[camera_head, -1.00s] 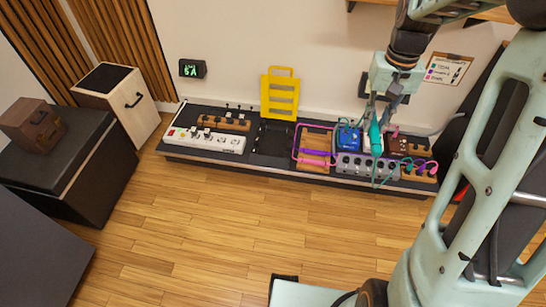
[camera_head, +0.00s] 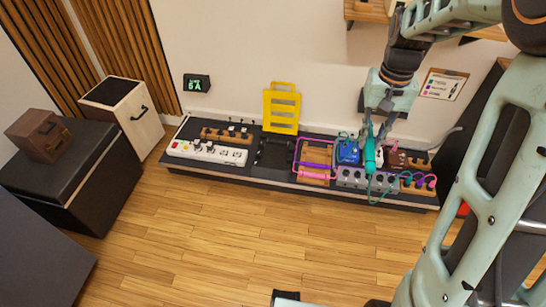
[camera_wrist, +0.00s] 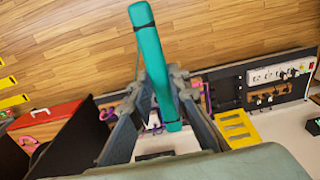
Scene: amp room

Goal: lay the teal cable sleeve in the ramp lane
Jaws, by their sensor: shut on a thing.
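The teal cable sleeve (camera_head: 370,155) hangs steeply from my gripper (camera_head: 376,124), in front of the pedals at the right part of the low board. In the wrist view my gripper (camera_wrist: 160,97) is shut on the sleeve (camera_wrist: 150,52), which runs lengthwise between the fingers. A thin teal cable loops below it. The ramp stands left of the sleeve, with its yellow slotted lid (camera_head: 281,108) raised against the wall and its black base (camera_head: 274,153) lying on the board. The lid also shows in the wrist view (camera_wrist: 237,128). I cannot make out the separate lanes.
A brown block with pink and purple cables (camera_head: 314,162) lies between ramp and sleeve. A blue pedal (camera_head: 348,152) and grey pedal (camera_head: 352,178) are close to the sleeve. A white power strip (camera_head: 207,151) is at the left. The wooden floor (camera_head: 230,230) in front is clear.

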